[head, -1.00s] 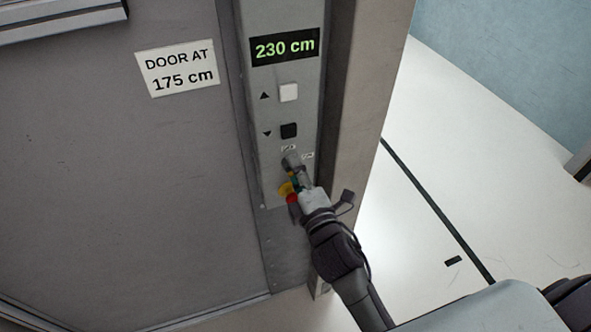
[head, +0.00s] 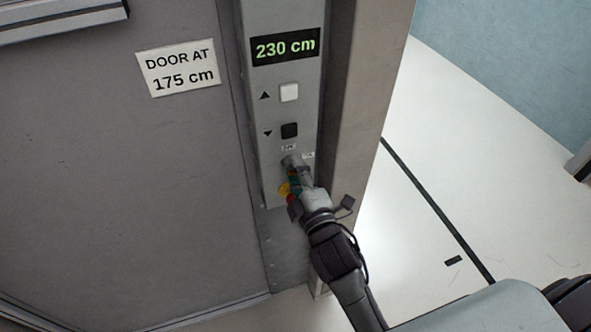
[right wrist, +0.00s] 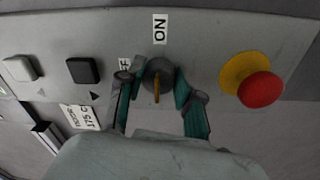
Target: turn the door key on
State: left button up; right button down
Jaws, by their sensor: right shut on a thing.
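The door key (right wrist: 157,90) is a small yellowish key in a round dark key switch (right wrist: 158,68) on the grey panel. In the right wrist view it stands in line with the ON label (right wrist: 160,29); the OFF label (right wrist: 125,66) is partly hidden behind a finger. My right gripper (right wrist: 158,97) has its teal-padded fingers on both sides of the key and is shut on it. In the head view my right gripper (head: 297,175) covers the key. My left gripper is not in view.
A red emergency button (right wrist: 261,89) with a yellow collar sits close beside the fingers. The panel also has a white up button (head: 289,92), a black down button (head: 289,130) and a display (head: 285,46) reading 230 cm. A grey door (head: 120,200) fills the left.

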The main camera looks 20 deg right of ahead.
jog(key=c, duration=0.7)
grip_release()
jog(key=shift+f, duration=0.1)
jog(key=shift+c, duration=0.2)
jog(key=s, duration=1.2)
jog(key=shift+d+f, duration=0.2)
jog(key=shift+f, duration=0.05)
